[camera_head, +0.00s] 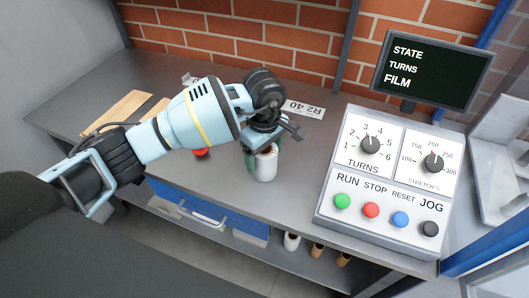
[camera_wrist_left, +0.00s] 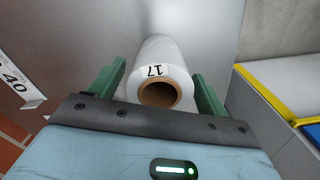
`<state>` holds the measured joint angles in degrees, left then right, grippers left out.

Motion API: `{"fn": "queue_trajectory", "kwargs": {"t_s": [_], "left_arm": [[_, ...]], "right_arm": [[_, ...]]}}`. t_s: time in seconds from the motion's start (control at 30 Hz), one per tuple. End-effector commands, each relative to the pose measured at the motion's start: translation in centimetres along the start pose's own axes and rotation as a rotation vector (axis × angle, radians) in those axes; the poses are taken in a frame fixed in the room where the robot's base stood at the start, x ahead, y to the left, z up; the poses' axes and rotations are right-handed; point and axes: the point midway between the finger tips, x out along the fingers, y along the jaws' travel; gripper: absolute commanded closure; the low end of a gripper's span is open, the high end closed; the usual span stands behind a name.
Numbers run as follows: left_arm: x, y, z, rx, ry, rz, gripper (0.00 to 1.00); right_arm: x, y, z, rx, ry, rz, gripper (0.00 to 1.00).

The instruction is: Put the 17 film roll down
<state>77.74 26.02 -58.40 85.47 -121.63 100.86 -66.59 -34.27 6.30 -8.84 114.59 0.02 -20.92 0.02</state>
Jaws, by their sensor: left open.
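The 17 film roll (camera_head: 266,166) is a white roll standing upright on the grey worktop, near its front edge. In the left wrist view the roll (camera_wrist_left: 157,60) shows its end, with a brown core and a 17 label. My left gripper (camera_head: 262,154) is above and around it. The green fingers (camera_wrist_left: 158,88) stand open on either side of the roll, with a visible gap on the right. Whether the left finger touches it I cannot tell. My right gripper is not in view.
A control panel (camera_head: 383,185) with knobs and coloured buttons stands at the right, a dark screen (camera_head: 432,72) behind it. A label R2 40 (camera_head: 305,109) lies behind the roll. A red object (camera_head: 201,152) is left of it. More rolls (camera_head: 291,241) sit on the shelf below.

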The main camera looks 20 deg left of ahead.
Motion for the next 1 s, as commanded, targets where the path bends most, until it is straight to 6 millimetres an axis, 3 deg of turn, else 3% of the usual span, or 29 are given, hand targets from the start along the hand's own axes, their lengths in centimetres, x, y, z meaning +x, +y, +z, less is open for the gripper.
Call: {"fn": "queue_trajectory", "kwargs": {"t_s": [0.23,0.7,1.0], "left_arm": [[-2.3,0.1,-0.1,0.0,0.001,0.004,0.23],[-10.8,0.1,0.0,-0.001,0.0,0.002,0.23],[-12.3,0.0,0.0,0.001,-0.001,0.0,0.23]], "right_arm": [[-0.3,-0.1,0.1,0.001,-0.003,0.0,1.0],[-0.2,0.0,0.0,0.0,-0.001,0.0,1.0],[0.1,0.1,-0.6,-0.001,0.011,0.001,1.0]]}}
